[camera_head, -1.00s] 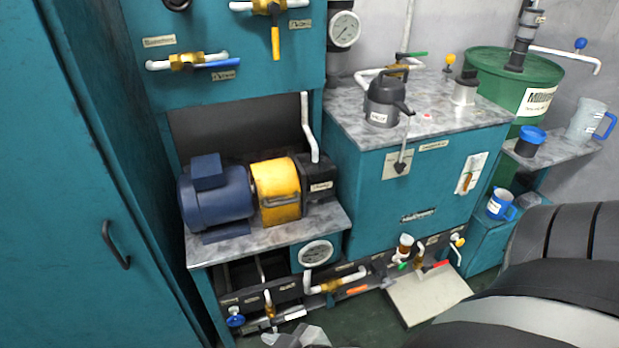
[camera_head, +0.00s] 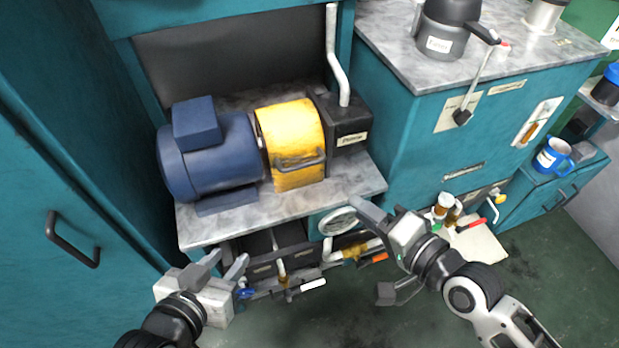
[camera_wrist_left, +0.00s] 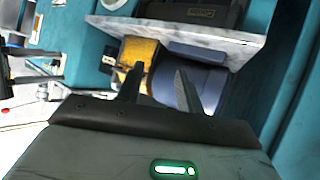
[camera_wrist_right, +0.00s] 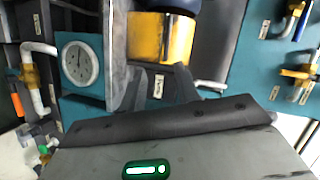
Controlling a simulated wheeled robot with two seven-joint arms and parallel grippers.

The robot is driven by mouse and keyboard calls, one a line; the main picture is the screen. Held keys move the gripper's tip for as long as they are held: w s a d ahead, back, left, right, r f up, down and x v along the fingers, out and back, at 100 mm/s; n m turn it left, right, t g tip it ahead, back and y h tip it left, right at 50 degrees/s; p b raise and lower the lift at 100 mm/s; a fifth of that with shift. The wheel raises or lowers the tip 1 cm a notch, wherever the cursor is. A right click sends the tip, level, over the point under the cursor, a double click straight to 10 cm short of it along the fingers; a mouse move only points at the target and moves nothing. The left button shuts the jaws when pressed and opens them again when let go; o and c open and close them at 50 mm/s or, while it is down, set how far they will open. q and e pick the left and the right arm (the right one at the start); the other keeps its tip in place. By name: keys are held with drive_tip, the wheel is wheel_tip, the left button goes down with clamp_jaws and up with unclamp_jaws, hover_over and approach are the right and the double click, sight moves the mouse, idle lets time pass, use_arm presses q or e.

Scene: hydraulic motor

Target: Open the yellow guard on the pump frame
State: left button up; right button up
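The yellow guard (camera_head: 292,135) sits between the blue motor (camera_head: 215,155) and the black pump block (camera_head: 345,125) on the marble-topped pump frame (camera_head: 270,217). It is a curved cover with a dark bar handle (camera_head: 300,160) on its front, and it looks closed. The guard also shows in the left wrist view (camera_wrist_left: 140,52) and the right wrist view (camera_wrist_right: 160,38). My left gripper (camera_head: 230,262) is open and empty, below and left of the guard, in front of the shelf. My right gripper (camera_head: 368,246) is open and empty, below and right of the guard. Neither touches it.
A round gauge (camera_head: 339,221) and valve pipes (camera_head: 350,250) lie under the shelf edge, near my right gripper. A teal cabinet (camera_head: 430,130) with a grey jug (camera_head: 447,30) stands right. A teal door (camera_head: 60,200) with a handle is left. Space above the guard is clear.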

sight(304, 167)
drive_tip(key=w+a+f+m+b, duration=0.1)
drive_tip(key=w+a, duration=0.2)
drive_tip(key=w, duration=0.1)
drive_tip(key=w+a+f+m+y, duration=0.1)
drive_tip(key=w+a, duration=0.3)
drive_tip(key=w+a+m+b, duration=0.1)
drive_tip(key=w+a, duration=0.2)
drive_tip(key=w, duration=0.1)
drive_tip(key=shift+w+a+f+b, duration=0.15)
drive_tip(key=shift+w+f+b, duration=0.2)
drive_tip(key=shift+f, duration=0.05)
drive_tip(key=shift+w, duration=0.1)
clamp_jaws()
